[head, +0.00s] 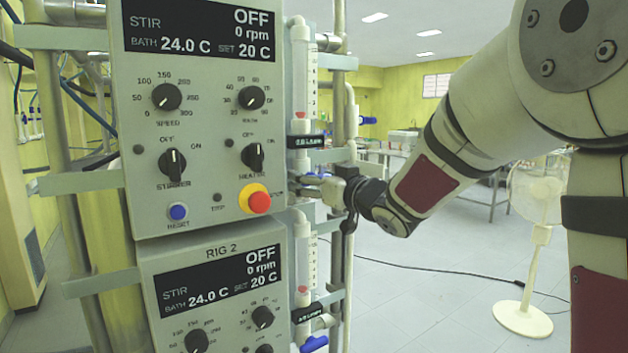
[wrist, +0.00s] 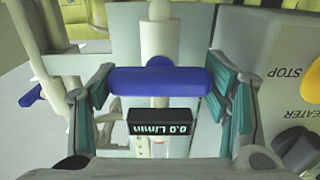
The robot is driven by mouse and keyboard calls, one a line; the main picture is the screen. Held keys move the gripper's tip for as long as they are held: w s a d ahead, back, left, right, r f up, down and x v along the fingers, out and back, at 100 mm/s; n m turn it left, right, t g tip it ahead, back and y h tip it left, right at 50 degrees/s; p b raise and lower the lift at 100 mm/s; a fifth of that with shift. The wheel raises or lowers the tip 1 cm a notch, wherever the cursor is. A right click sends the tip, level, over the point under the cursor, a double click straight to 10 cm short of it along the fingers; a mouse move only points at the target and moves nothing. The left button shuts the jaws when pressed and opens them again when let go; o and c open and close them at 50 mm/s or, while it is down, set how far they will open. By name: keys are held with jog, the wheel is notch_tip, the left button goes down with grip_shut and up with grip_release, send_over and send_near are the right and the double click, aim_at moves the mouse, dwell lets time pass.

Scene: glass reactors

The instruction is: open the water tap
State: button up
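The water tap has a blue bar handle (wrist: 160,81), lying crosswise in the wrist view, with a white pipe behind it. A black flow display (wrist: 160,122) beside it reads 0.0 L/min. My gripper (wrist: 160,92) is open, its green-padded fingers set wide at the two ends of the handle. I cannot tell whether the pads touch it. In the head view my gripper (head: 318,187) reaches in from the right at the upper rig's side, just below the flow display (head: 306,142). The handle is mostly hidden there.
The upper control panel (head: 205,120), with a red stop button (head: 259,201), stands close left of my gripper. A second blue tap handle (head: 314,344) sits lower, beside the lower panel (head: 215,250). A white fan (head: 540,236) stands on the open floor at right.

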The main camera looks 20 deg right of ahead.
jog(key=shift+n, duration=0.3)
jog(key=n+b, duration=0.3)
jog(key=shift+f+n, duration=0.1)
jog(key=shift+n, duration=0.2)
jog(key=n+b, duration=0.3)
jog(key=n, duration=0.1)
jog(key=n+b, duration=0.3)
jog(key=n, duration=0.2)
jog(key=shift+a+b, duration=0.1)
jog(key=shift+b, duration=0.3)
jog(key=shift+n+b, duration=1.25)
jog(key=shift+n, duration=0.55)
jog(key=o, duration=1.2)
jog(key=shift+c, duration=0.2)
